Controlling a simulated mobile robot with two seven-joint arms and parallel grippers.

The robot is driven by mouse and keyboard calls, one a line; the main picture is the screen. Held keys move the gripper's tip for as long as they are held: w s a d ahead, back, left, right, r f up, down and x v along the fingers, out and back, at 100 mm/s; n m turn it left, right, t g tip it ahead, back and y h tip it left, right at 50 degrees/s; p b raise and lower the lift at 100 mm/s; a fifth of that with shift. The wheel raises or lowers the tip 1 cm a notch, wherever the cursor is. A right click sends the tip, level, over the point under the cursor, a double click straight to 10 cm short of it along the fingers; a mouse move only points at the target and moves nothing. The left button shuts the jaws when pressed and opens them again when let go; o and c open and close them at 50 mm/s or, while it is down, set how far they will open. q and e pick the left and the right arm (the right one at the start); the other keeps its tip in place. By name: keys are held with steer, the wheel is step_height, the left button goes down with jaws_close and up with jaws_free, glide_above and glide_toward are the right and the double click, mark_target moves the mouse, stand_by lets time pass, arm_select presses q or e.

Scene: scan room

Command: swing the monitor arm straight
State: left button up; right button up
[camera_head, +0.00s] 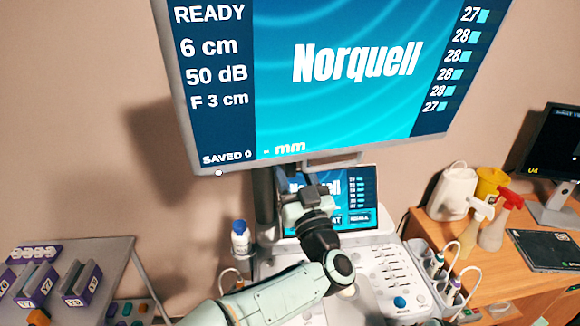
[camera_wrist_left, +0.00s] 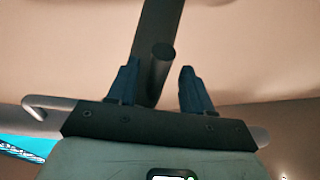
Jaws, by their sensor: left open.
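The large monitor (camera_head: 345,70) fills the top of the head view, tilted, its screen lit with "Norquell". A light handle (camera_head: 335,161) runs along its lower edge; a grey bar handle also shows at the left in the left wrist view (camera_wrist_left: 45,104). The monitor arm's dark upright (camera_head: 265,200) stands below the monitor, partly hidden. My left gripper (camera_head: 313,181) is just below the monitor's lower edge. In the left wrist view its two fingers (camera_wrist_left: 158,90) are open, with a dark round peg (camera_wrist_left: 160,62) showing between them, gaps on both sides. The peg's depth is unclear.
The console panel (camera_head: 385,275) and a smaller screen (camera_head: 357,188) lie behind and beside my left arm. A blue-capped bottle (camera_head: 241,240) stands at the left. A desk (camera_head: 500,265) with spray bottles (camera_head: 497,222) is at the right, a grey rack (camera_head: 60,280) at the left.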

arm_select(q)
steer(key=b+v, duration=0.2)
steer(key=v, duration=0.9)
steer(key=shift+b, duration=0.4)
arm_select(e)
steer(key=f, duration=0.1)
steer(key=s+f, duration=0.1)
steer(key=f, duration=0.1)
steer(key=shift+s+f, duration=0.25)
